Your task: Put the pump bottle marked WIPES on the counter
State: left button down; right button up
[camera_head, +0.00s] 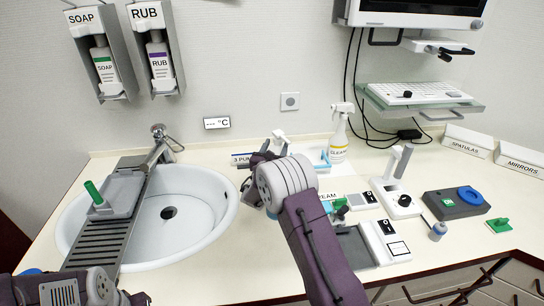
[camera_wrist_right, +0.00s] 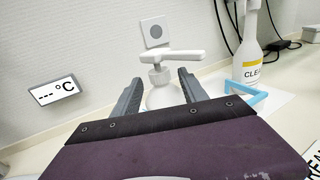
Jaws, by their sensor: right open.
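A white pump bottle (camera_wrist_right: 165,95) stands near the back wall, its pump head (camera_wrist_right: 160,58) upright with the nozzle pointing right. Its label is hidden, so I cannot read WIPES on it. In the head view its white pump top (camera_head: 280,136) shows just behind my right gripper (camera_head: 264,156). In the right wrist view my right gripper (camera_wrist_right: 160,88) is open, one finger on each side of the bottle below the pump head. I cannot tell whether the fingers touch it. My left arm shows at the bottom left corner; its fingers are not seen.
The sink (camera_head: 205,230) lies left, with a tap (camera_head: 160,140) and a grey rack across it. A spray bottle (camera_head: 339,135) stands right of the pump bottle, near a blue frame (camera_wrist_right: 246,98).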

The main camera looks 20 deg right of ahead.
jog(key=v, duration=0.9)
jog(key=shift+b, duration=0.45)
jog(key=shift+s, duration=0.1)
